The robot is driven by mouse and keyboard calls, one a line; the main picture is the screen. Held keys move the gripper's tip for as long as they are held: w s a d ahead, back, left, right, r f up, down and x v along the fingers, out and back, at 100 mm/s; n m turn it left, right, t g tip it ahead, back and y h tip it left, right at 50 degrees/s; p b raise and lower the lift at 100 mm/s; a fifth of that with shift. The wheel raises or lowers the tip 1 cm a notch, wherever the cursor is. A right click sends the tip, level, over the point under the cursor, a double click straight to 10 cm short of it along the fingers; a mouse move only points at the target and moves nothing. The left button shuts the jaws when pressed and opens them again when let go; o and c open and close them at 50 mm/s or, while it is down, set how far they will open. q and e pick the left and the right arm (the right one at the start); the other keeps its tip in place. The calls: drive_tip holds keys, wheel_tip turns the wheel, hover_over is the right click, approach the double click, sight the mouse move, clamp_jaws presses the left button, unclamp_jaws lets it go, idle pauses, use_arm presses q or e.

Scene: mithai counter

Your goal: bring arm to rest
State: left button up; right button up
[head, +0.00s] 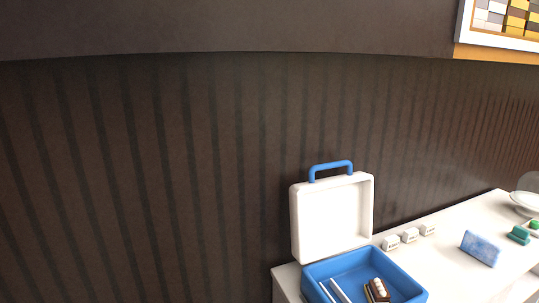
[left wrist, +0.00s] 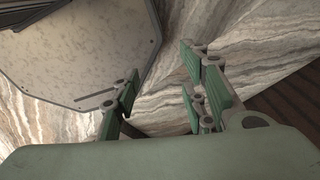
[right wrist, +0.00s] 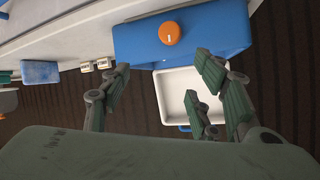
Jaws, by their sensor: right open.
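My right gripper (right wrist: 163,66) is open and empty in the right wrist view, its fingers spread in front of a blue case with an orange knob. My left gripper (left wrist: 160,70) is open and empty in the left wrist view, above a stone-veined surface (left wrist: 65,120). Neither arm shows in the head view.
On the white counter (head: 455,225) the blue case (head: 345,262) stands with its white lid (head: 332,215) open. Several small white labelled blocks (head: 410,235), a blue slab (head: 480,248) and a green item (head: 519,235) lie to its right. A dark ribbed wall (head: 150,170) rises behind.

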drive_tip(key=s+d+f+m+g+h+b, duration=0.1)
drive_tip(key=s+d+f, duration=0.1)
drive_tip(key=d+f, duration=0.35)
drive_tip(key=s+d+f+g+h, duration=0.1)
drive_tip(key=s+d+f+h, duration=0.1)
drive_tip(key=f, duration=0.7)
drive_tip(key=s+f+g, duration=0.1)
drive_tip(key=s+f, duration=0.3)
drive_tip(key=f, duration=0.3)
drive_tip(key=s+f+g+b, duration=0.1)
drive_tip(key=s+f, duration=0.2)
drive_tip(key=f, duration=0.4)
drive_tip(key=s+f+g, duration=0.1)
drive_tip(key=s+f, duration=0.3)
drive_tip(key=f, duration=0.3)
use_arm(q)
drive_tip(key=f, duration=0.1)
drive_tip(key=f+b, duration=0.2)
drive_tip(key=shift+w+f, duration=0.35)
drive_tip(key=shift+f, duration=0.05)
use_arm(e)
drive_tip(key=s+a+f+n+g+y, duration=0.1)
drive_tip(key=s+a+f+n+g, duration=0.3)
drive_tip(key=s+a+f, duration=1.7)
drive_tip(key=s+a+g, duration=0.1)
drive_tip(key=s+g, duration=0.1)
drive_tip(key=s, duration=0.1)
drive_tip(key=shift+n, duration=0.4)
